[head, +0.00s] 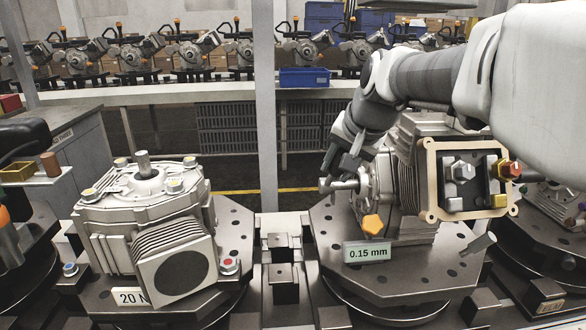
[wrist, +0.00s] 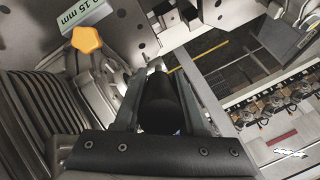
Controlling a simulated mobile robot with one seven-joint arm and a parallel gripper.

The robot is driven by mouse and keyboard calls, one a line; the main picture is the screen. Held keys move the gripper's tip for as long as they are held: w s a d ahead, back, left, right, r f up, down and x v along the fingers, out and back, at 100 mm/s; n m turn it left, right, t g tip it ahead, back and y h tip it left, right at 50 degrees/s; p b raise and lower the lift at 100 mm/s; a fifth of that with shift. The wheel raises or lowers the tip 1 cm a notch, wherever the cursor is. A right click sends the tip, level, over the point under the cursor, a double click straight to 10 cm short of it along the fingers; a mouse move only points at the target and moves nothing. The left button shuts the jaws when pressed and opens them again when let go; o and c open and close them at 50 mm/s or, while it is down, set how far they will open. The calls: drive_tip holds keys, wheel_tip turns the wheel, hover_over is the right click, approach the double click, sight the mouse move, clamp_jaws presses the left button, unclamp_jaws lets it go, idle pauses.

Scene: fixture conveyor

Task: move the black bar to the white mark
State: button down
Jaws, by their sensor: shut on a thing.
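My gripper (head: 345,168) is low beside the left end of the right-hand machine in the head view. In the wrist view my gripper (wrist: 165,72) has its two fingers on either side of a dark, rounded bar, the black bar (wrist: 160,98), and is shut on it. In the head view the bar is hard to tell from the dark fingers. A light metal shaft (head: 340,185) of the machine (head: 410,180) lies right by the fingertips; I cannot tell whether they touch. I cannot make out a clear white mark in either view.
The machine carries a panel with several knobs (head: 462,171) and an orange knob (head: 373,224), above a "0.15 mm" label (head: 367,253). Another machine (head: 150,220) stands on the left fixture. A grey post (head: 265,120) rises behind. There is a gap between the fixtures.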

idle(0.4)
drive_tip(key=c, duration=0.5)
unclamp_jaws()
drive_tip(key=p+v, duration=0.3)
drive_tip(key=v, duration=1.4)
drive_tip(key=shift+s, duration=0.15)
drive_tip(key=shift+s+r, duration=0.1)
drive_tip(key=shift+s+p, duration=0.35)
drive_tip(key=shift+p, duration=0.15)
drive_tip(key=s+f+n+p, duration=0.2)
drive_tip(key=s+f, duration=0.2)
drive_tip(key=s+a+f+n+h+p, duration=0.1)
drive_tip(key=s+f+n+p, duration=0.1)
drive_tip(key=s+f, duration=0.2)
drive_tip(key=s+f+n+g+p, duration=0.1)
drive_tip(key=s+f+n+p, duration=0.1)
drive_tip(key=s+f, duration=0.2)
drive_tip(key=shift+s+a+p, duration=0.3)
drive_tip(key=shift+s+a, duration=0.05)
drive_tip(key=shift+s, duration=0.35)
drive_tip(key=shift+c, duration=0.4)
drive_tip(key=shift+s+f, duration=0.15)
drive_tip(key=shift+f, duration=0.05)
drive_tip(key=shift+c, duration=1.1)
drive_tip(key=shift+f, duration=0.1)
